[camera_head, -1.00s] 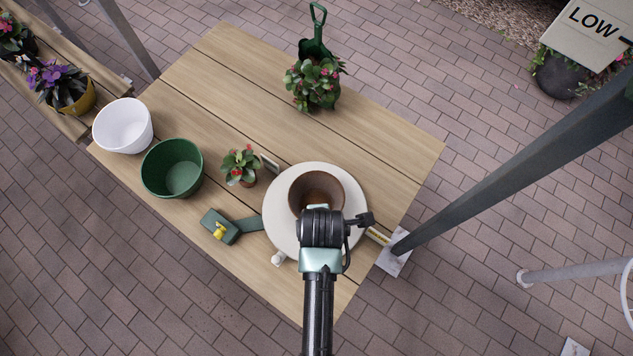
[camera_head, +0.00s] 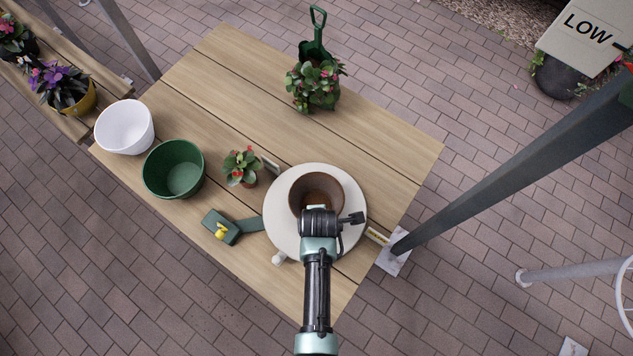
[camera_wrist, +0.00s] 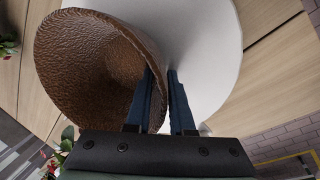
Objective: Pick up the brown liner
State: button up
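The brown liner (camera_head: 300,184) is a round, rough-textured pot on the round white plate (camera_head: 281,230) at the right part of the table. In the wrist view the liner (camera_wrist: 85,60) opens toward the camera. My gripper (camera_wrist: 162,85) has one dark blue finger inside the liner and the other outside, with the liner's wall between them. The gap between the fingers is narrow, and they look closed on the wall. In the head view my wrist hides the near side of the liner, and the fingertips are mostly hidden.
A larger plant (camera_head: 314,84) stands at the back. The table's middle is clear. A dark post (camera_head: 500,180) rises at the right.

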grip_shut()
jog(key=shift+r, duration=0.15)
dwell(0.4)
